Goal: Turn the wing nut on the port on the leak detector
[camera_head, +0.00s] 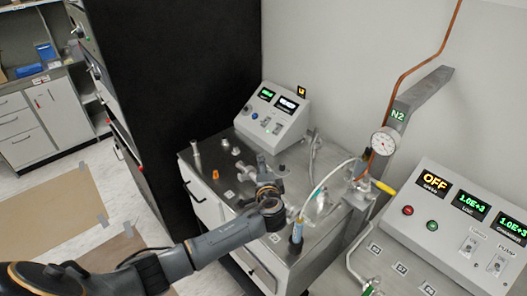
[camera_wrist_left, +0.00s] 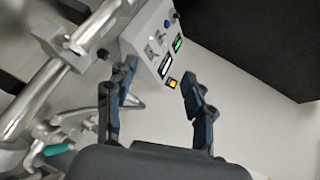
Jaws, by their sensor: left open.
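A steel bench unit (camera_head: 303,262) carries a sloped grey control box (camera_head: 272,118) with two lit displays, likely the leak detector. The box also shows in the left wrist view (camera_wrist_left: 150,38). Silver pipe fittings (camera_head: 318,205) stand on the bench top, right of my gripper. In the left wrist view a silver pipe (camera_wrist_left: 40,98) with a clamp-like joint is at the left. I cannot make out the wing nut for certain. My left gripper (camera_wrist_left: 158,92) is open, with nothing between its fingers. In the head view my wrist partly hides the bench top and fittings. My right gripper is not in view.
A tall black cabinet (camera_head: 190,70) stands behind the bench at the left. A pressure gauge (camera_head: 383,141), copper tube (camera_head: 400,85) and yellow handle (camera_head: 383,187) are at the right. Another sloped panel (camera_head: 450,222) reads OFF. A teal handle (camera_wrist_left: 55,150) shows near the pipe.

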